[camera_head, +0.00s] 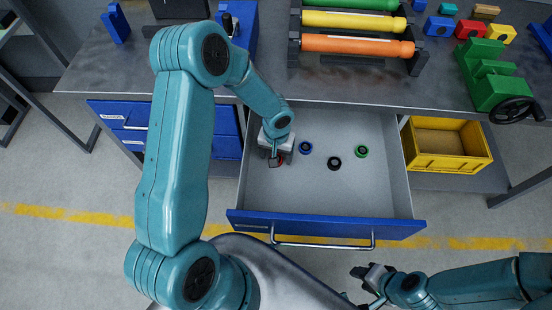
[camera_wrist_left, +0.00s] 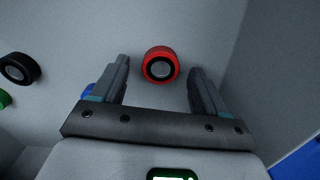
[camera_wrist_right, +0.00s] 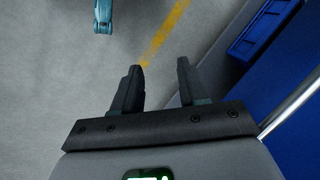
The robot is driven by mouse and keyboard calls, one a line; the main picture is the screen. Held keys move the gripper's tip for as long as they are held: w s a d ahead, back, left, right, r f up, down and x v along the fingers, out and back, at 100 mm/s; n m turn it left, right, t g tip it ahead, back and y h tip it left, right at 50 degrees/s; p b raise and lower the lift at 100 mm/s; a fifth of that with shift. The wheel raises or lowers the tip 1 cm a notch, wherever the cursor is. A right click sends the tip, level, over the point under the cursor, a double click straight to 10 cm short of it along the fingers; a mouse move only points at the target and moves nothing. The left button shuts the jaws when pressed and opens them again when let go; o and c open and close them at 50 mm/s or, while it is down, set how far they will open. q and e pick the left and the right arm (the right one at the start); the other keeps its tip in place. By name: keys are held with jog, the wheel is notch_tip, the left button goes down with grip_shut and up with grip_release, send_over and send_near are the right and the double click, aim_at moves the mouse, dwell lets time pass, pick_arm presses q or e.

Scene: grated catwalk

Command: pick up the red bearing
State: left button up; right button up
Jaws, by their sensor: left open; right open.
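The red bearing (camera_wrist_left: 160,65) lies on the floor of the open drawer. In the left wrist view it sits between and slightly beyond the fingertips of my left gripper (camera_wrist_left: 160,75), which is open and empty. In the head view my left gripper (camera_head: 275,157) reaches down into the drawer's left part and hides most of the red bearing (camera_head: 277,160). My right gripper (camera_head: 368,284) is open and empty, outside the drawer in front of its right part. It also shows in the right wrist view (camera_wrist_right: 160,75).
In the drawer (camera_head: 315,190), a blue bearing (camera_head: 305,148), a black bearing (camera_head: 334,163) and a green bearing (camera_head: 361,151) lie right of my left gripper. The drawer's walls surround them. A yellow crate (camera_head: 447,160) stands right of the drawer. The workbench (camera_head: 350,88) is behind.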

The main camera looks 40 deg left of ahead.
pick_arm(q)
jog(key=shift+f, duration=0.3)
jog(key=c, duration=1.2)
notch_tip(320, 180, up, 20)
jog(key=shift+p, duration=0.45)
